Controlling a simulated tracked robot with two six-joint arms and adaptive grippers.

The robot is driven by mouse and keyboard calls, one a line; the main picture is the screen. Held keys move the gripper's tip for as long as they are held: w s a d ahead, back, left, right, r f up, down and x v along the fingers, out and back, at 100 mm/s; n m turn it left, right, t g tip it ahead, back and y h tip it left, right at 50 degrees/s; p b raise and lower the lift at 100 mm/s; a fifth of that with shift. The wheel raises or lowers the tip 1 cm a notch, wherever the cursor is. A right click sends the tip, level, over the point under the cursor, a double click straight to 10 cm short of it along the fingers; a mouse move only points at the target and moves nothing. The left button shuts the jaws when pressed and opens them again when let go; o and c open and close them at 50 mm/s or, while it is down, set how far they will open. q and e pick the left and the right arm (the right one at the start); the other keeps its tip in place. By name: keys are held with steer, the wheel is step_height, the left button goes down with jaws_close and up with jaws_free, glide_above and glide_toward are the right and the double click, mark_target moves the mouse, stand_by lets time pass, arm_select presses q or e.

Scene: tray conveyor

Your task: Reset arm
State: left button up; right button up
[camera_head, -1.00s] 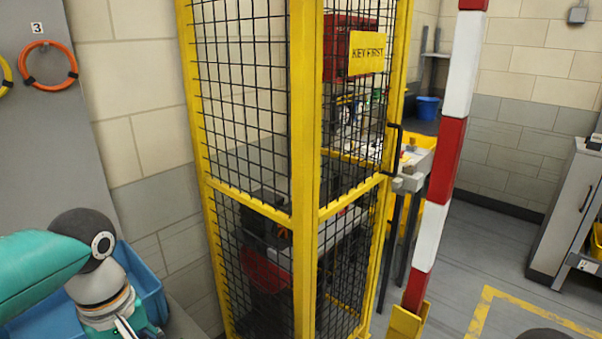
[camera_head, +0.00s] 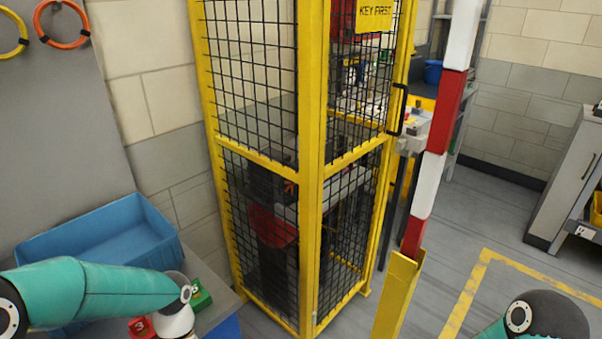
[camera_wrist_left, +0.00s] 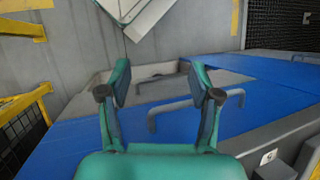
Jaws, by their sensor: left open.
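My left arm (camera_head: 90,292) comes in from the left in the head view, in front of a blue bin, and its wrist is at the bottom edge. The left gripper's fingers are outside that view. In the left wrist view my left gripper (camera_wrist_left: 159,82) is open, with nothing between its fingers. Beyond the fingers are a blue surface (camera_wrist_left: 75,142) and a grey bar-shaped handle (camera_wrist_left: 180,108). My right arm (camera_head: 545,315) shows only as a joint and a teal link at the bottom right; its gripper is out of view.
The blue bin (camera_head: 105,232) sits at left. A green block (camera_head: 201,294) and a red block (camera_head: 140,327) lie close to my left wrist. A yellow-framed mesh cage (camera_head: 311,200) and a red-white post (camera_head: 428,185) stand ahead. Open floor (camera_head: 425,262) lies right of the post.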

arm_select(q)
steer(key=s+d+f+m+h, duration=0.2)
steer(key=s+d+f, duration=0.25)
steer(key=f, duration=0.35)
steer(key=s+d+f+m+h, duration=0.1)
steer(key=s+d+f, duration=0.3)
steer(key=s+f, duration=0.3)
steer(key=w+f+m+t, duration=0.3)
steer(key=w+f+t, duration=0.1)
steer(key=w+t, duration=0.2)
steer(key=shift+w+d+f+m, duration=0.15)
steer(key=shift+w+d+m, duration=0.15)
steer(key=shift+w+d, duration=0.25)
steer(key=shift+a, duration=0.1)
